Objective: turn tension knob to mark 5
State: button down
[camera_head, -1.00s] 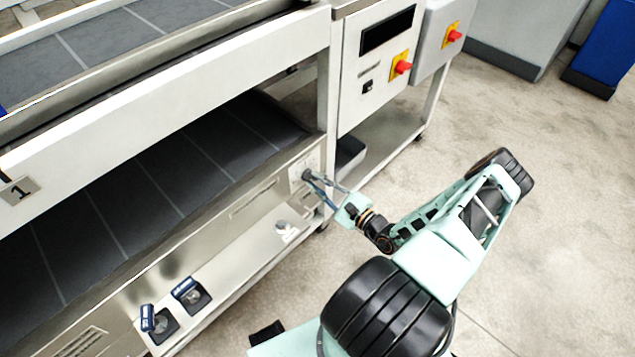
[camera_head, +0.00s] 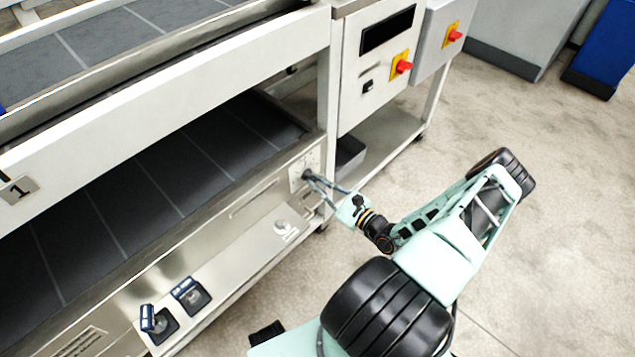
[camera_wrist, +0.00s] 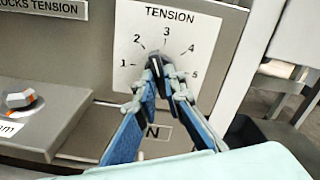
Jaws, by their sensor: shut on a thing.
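The tension dial is a white plate (camera_wrist: 196,40) marked TENSION, with numbers 1 to 5 in an arc, in the wrist view. Its small black knob (camera_wrist: 156,63) sits below the 3, at the centre of the arc. My gripper (camera_wrist: 159,84) is shut on the knob, one blue-and-grey finger on each side. The knob's upper end shows above the fingertips and points up, roughly between 2 and 3; its exact reading is hard to tell. In the head view my gripper (camera_head: 311,178) reaches the dial plate (camera_head: 305,164) at the machine's right end.
An orange-and-white knob (camera_wrist: 21,100) sits on a ledge left of the dial in the wrist view. In the head view, two blue-handled black fittings (camera_head: 191,294) are on the lower front panel. A control box (camera_head: 377,65) with a red switch stands above right.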

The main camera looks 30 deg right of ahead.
jog(key=m, duration=0.6)
jog(key=shift+f, duration=0.1)
jog(key=m+b, duration=0.1)
jog(key=m, duration=0.5)
jog(key=shift+m, duration=0.4)
jog(key=m, duration=0.5)
jog(key=shift+b, duration=0.4)
jog(key=shift+m, duration=2.5)
jog(key=c, duration=2)
grip_release()
jog(key=v, duration=1.2)
